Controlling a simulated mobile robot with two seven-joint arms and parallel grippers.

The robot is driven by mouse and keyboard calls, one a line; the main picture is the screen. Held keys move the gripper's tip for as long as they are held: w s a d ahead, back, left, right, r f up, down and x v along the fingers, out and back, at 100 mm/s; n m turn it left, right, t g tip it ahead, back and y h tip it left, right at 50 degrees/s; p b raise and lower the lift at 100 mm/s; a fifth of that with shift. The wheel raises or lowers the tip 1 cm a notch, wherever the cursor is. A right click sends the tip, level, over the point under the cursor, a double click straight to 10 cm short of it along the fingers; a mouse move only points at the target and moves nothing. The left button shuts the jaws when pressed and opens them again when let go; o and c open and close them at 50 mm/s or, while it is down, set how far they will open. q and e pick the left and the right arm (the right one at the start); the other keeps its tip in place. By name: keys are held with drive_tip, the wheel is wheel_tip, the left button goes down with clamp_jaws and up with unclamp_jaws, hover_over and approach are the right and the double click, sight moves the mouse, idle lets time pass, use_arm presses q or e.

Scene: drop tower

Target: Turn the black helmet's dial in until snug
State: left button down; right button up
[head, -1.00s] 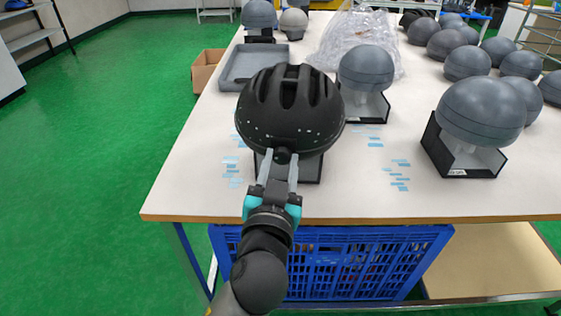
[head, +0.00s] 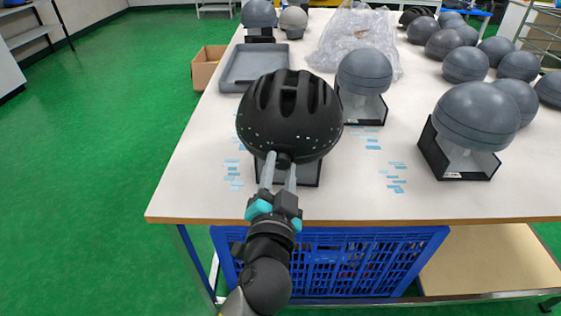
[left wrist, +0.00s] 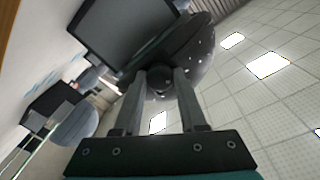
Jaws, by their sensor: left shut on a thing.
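The black helmet (head: 290,105) sits on a headform stand (head: 312,172) near the front edge of the table. Its round black dial (head: 283,159) faces me at the helmet's lower back. My left gripper (head: 280,168) reaches up from the front, its two fingers on either side of the dial and shut on it. In the left wrist view the fingers (left wrist: 165,78) flank the dial (left wrist: 160,76), with the helmet (left wrist: 190,55) behind. The inside of the helmet is hidden. My right gripper is not in view.
Grey headforms on black stands stand to the right, one close behind the helmet (head: 364,70) and one nearer the front (head: 475,115). A grey tray (head: 226,84) and clear plastic wrap (head: 362,45) lie behind. Blue strips lie on the table (head: 340,205). A blue crate (head: 380,265) sits below.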

use_arm(q)
drive_tip(key=m+p, duration=0.1)
drive_tip(key=m, duration=0.1)
drive_tip(key=shift+m, duration=0.4)
drive_tip(key=m, duration=0.3)
drive_tip(key=shift+y+p, duration=0.3)
drive_tip(key=shift+p, duration=0.1)
drive_tip(key=shift+m, duration=0.9)
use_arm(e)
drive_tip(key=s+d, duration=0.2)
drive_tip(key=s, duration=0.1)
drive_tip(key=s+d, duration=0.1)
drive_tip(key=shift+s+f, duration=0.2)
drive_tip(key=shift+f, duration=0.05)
use_arm(q)
drive_tip(key=shift+m, duration=0.3)
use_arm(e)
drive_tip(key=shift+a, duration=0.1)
use_arm(q)
drive_tip(key=shift+c, duration=2.2)
unclamp_jaws()
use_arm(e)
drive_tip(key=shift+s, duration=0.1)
